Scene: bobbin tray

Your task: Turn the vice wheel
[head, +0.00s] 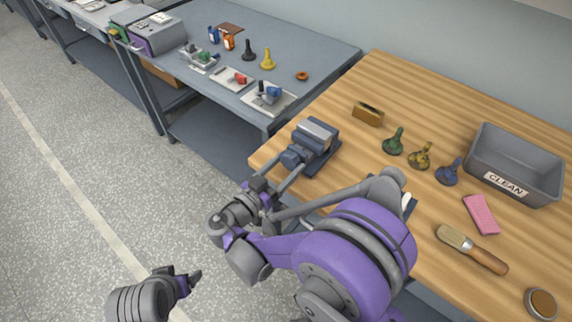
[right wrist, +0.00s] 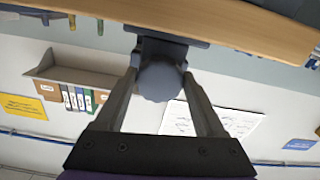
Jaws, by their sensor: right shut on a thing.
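The blue-grey vice (head: 318,134) stands at the left edge of the wooden bench. Its wheel (head: 293,157) faces the aisle. My right gripper (head: 290,168) reaches the wheel from the front, with one finger on each side of it. In the right wrist view the rounded grey-blue wheel (right wrist: 160,82) sits between the two fingers, which are shut on it. The fingertip contacts are partly hidden. My left gripper (head: 193,278) is low in the head view, over the floor and away from the bench; its finger gap is not clear.
The wooden bench (head: 400,90) also holds a brass-coloured block (head: 368,113), several bobbin-like pieces, a grey CLEAN bin (head: 515,165), a pink sponge (head: 481,214), a brush (head: 472,249) and a round tin (head: 540,303). A grey-blue table (head: 310,50) with small fixtures stands behind.

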